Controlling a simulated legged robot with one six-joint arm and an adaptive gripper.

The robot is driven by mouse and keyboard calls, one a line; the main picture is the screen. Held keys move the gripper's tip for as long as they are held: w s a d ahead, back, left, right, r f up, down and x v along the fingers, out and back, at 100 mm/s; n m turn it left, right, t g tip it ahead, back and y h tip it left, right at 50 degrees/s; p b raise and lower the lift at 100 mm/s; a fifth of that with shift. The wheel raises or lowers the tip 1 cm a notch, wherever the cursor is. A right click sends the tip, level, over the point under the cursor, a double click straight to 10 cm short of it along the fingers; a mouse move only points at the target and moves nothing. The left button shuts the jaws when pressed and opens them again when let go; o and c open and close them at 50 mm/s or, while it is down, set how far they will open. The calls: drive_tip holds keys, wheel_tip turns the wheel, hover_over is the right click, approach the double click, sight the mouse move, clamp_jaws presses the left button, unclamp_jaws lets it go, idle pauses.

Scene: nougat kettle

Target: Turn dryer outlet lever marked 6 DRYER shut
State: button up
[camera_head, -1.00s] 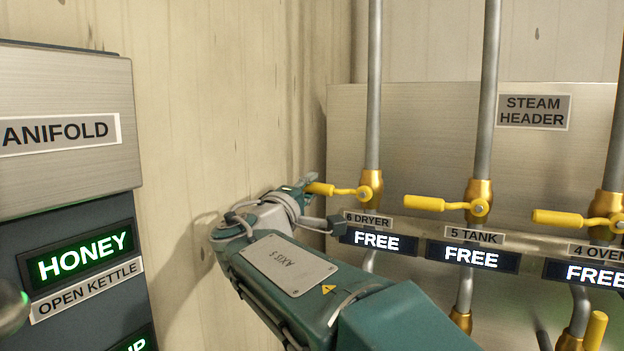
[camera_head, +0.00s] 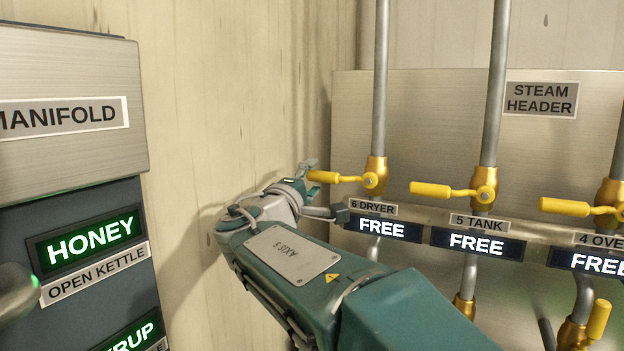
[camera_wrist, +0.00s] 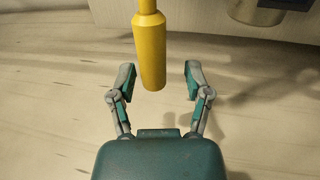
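The yellow dryer lever (camera_head: 342,177) sticks out level to the left from its brass valve (camera_head: 376,176) on a vertical pipe. Below it are the 6 DRYER label (camera_head: 374,208) and a display (camera_head: 382,228) reading FREE. My gripper (camera_head: 308,166) is at the lever's free end, mostly hidden behind my own arm in the head view. In the wrist view, the yellow handle (camera_wrist: 150,55) reaches between the two spread fingers of my gripper (camera_wrist: 160,80). A gap shows on both sides, so neither finger appears to touch it.
To the right are the 5 TANK lever (camera_head: 445,190) and the 4 OVEN lever (camera_head: 570,207), both level. A beige wall (camera_head: 235,90) stands close on the left of my gripper. The manifold panel (camera_head: 70,110) stands at the far left, with HONEY lit green.

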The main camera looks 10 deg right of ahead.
drive_tip(key=shift+r, duration=0.1)
drive_tip(key=v, duration=1.2)
drive_tip(key=shift+a, duration=0.1)
drive_tip(key=s+d+f+m+g+y, duration=0.2)
drive_tip(key=s+d+f+g, duration=0.25)
drive_tip(key=d+f, duration=0.3)
drive_tip(key=s+d+f+m+g+y, duration=0.1)
drive_tip(key=s+d+f+m+g, duration=0.3)
drive_tip(key=d+f, duration=0.4)
drive_tip(key=s+f+m+g+y, duration=0.3)
drive_tip(key=s+f+m+y, duration=0.2)
drive_tip(key=s+f+y, duration=0.3)
drive_tip(key=s+f, duration=0.3)
drive_tip(key=s, duration=0.2)
drive_tip(key=shift+a+m, duration=0.2)
drive_tip(key=shift+m, duration=0.1)
